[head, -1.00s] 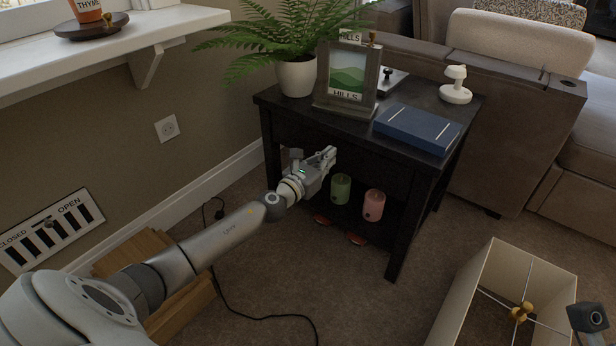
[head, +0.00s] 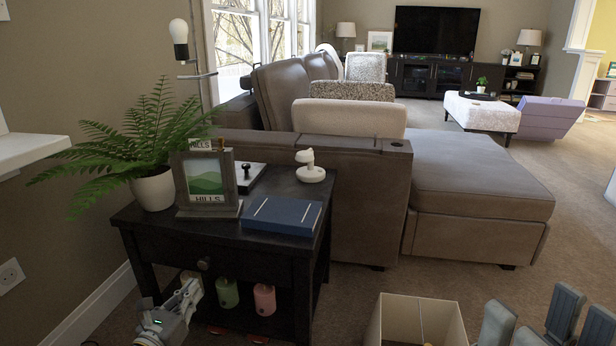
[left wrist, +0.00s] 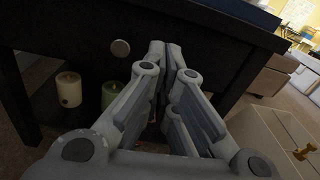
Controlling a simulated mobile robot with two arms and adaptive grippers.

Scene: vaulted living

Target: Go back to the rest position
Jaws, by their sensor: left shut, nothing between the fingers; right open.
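My left gripper (head: 186,294) is at the lower left of the head view, in front of the black side table (head: 262,256). In the left wrist view its two fingers (left wrist: 166,50) meet at the tips with nothing between them. They point toward the dark table front, beside its round drawer knob (left wrist: 120,48). My right gripper (head: 535,318) shows at the bottom right edge of the head view, its fingers spread and empty. Its lower part is cut off by the frame.
A green candle (head: 228,293) and a pink candle (head: 264,299) stand on the table's lower shelf, close to my left gripper. A fern (head: 154,187), picture frame (head: 205,182) and blue book (head: 283,214) are on top.

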